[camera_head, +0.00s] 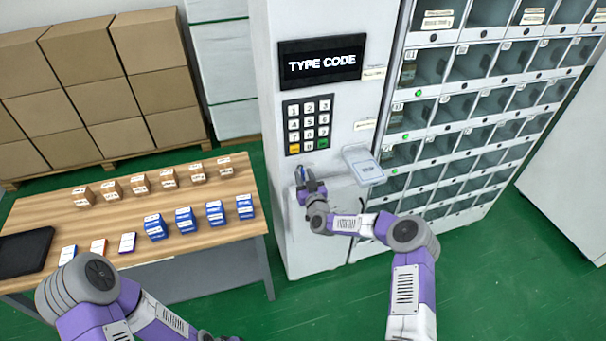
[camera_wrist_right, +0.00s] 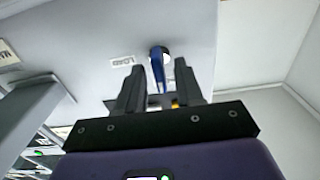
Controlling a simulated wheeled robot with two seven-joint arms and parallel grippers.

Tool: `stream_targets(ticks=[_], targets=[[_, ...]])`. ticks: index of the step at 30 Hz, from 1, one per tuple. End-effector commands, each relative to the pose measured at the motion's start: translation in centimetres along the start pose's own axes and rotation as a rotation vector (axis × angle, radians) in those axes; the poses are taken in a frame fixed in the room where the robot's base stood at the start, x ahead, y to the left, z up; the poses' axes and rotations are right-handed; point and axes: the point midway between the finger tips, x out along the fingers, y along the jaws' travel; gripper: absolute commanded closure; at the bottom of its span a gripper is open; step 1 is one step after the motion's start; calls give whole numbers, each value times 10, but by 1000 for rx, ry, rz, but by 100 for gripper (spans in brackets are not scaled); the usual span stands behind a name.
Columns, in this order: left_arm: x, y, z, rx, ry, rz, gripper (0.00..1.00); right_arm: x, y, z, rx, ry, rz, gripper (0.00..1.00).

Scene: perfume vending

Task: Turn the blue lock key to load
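The blue lock key (camera_wrist_right: 158,72) sticks out of a round lock on the pale machine face (camera_wrist_right: 195,25). In the right wrist view it stands between the two dark fingers of my right gripper (camera_wrist_right: 158,82), with a gap visible on both sides. In the head view my right gripper (camera_head: 308,184) is at the machine front below the keypad, and a little blue shows at its tip. A "LOAD" label (camera_wrist_right: 122,61) is beside the key in the wrist view.
The keypad (camera_head: 308,124) and "TYPE CODE" screen (camera_head: 321,60) are above my right gripper. A small tilted panel (camera_head: 363,165) juts out at its right. Glass-fronted compartments (camera_head: 470,62) fill the right side. A wooden table (camera_head: 110,215) with several small boxes stands at left.

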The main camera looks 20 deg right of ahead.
Motion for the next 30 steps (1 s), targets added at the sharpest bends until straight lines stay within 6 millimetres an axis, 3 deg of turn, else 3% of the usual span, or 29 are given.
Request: stream_targets(ticks=[6,16,23,30], targets=[[0,0,0,0,0,0,57,14,0,1,1,-2,-1,64],[0,0,0,0,0,0,57,16,0,0,1,-2,0,64],[0,0,0,0,0,0,57,16,0,0,1,-2,0,98],[1,0,0,0,0,0,57,16,0,0,4,-2,-1,100]])
